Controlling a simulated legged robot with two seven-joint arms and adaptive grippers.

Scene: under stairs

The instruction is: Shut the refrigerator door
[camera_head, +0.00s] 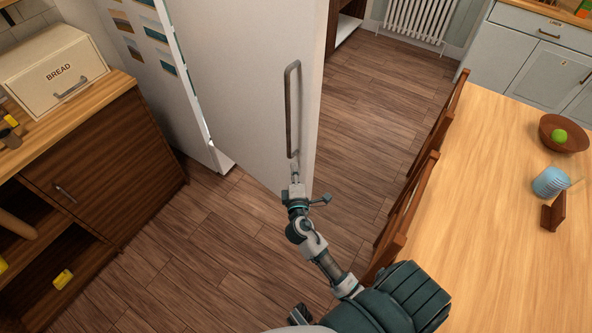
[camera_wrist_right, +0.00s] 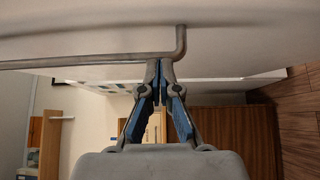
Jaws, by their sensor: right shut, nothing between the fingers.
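The white refrigerator door (camera_head: 245,90) stands open, with a gap between it and the refrigerator body (camera_head: 165,95). Its long grey handle (camera_head: 288,112) runs up the door's outer face. My right gripper (camera_head: 295,168) is shut and empty at the handle's lower end. In the right wrist view the closed fingertips (camera_wrist_right: 160,64) are just below the handle's bent end, and the handle bar (camera_wrist_right: 90,62) runs off to the left. I cannot tell whether the fingertips touch the handle or the door. My left gripper is not in view.
A wooden cabinet (camera_head: 105,165) with a bread box (camera_head: 55,72) stands at the left. A wooden table (camera_head: 490,200) with a bowl (camera_head: 566,131) and chairs (camera_head: 408,205) is at the right. Wooden floor (camera_head: 205,250) lies clear between them.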

